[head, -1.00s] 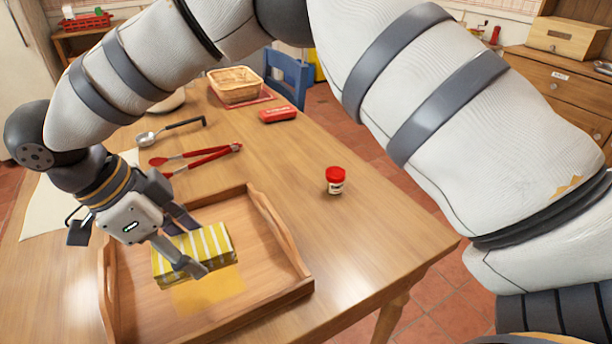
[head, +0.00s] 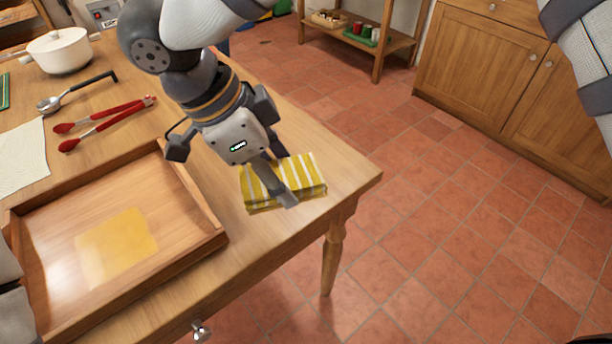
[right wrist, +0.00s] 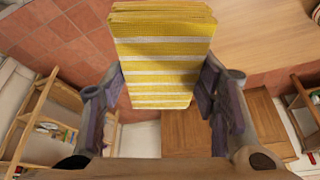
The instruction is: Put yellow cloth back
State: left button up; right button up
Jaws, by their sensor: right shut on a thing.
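The yellow cloth (head: 311,179) is a folded block with white stripes. My right gripper (head: 277,182) is shut on it, with a finger along its side, near the right corner of the wooden table. In the right wrist view the cloth (right wrist: 163,62) sits between the two fingers (right wrist: 160,95). I cannot tell whether it touches the table or hangs just above it. The wooden tray (head: 185,262) stands to the left, with a flat, shiny yellow patch (head: 118,247) on its floor.
Red tongs (head: 105,125), a ladle (head: 75,95) and a white pot (head: 60,50) lie or stand behind the tray. A pale cloth (head: 20,155) is at the left. The tiled floor (head: 430,240) is open to the right, up to wooden cabinets (head: 480,70).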

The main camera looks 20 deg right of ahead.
jog(key=w+d+f, duration=0.1)
jog(key=w+f, duration=0.1)
jog(key=w+d+f+b, duration=0.1)
jog(key=w+f, duration=0.2)
jog(key=w+d+f, duration=0.2)
jog(key=shift+w+f, duration=0.2)
jog(key=shift+w, duration=0.05)
pick_arm(q)
jog(key=shift+s+f+g+b, duration=0.3)
jog(key=shift+s+f+g, duration=0.2)
jog(key=shift+s+f, duration=0.8)
pick_arm(e)
jog(key=shift+w+d+f, duration=0.1)
jog(key=shift+w+f, duration=0.1)
jog(key=shift+f, duration=0.75)
jog(key=shift+w+d+f, duration=0.1)
jog(key=shift+w+f, duration=0.1)
jog(key=shift+f, duration=0.7)
jog(key=shift+f, duration=0.15)
jog(key=o, duration=1)
jog(key=shift+a+r, duration=0.1)
jog(key=shift+r, duration=0.25)
jog(key=v, duration=1.1)
jog(key=shift+a+r, duration=0.1)
jog(key=shift+r, duration=0.2)
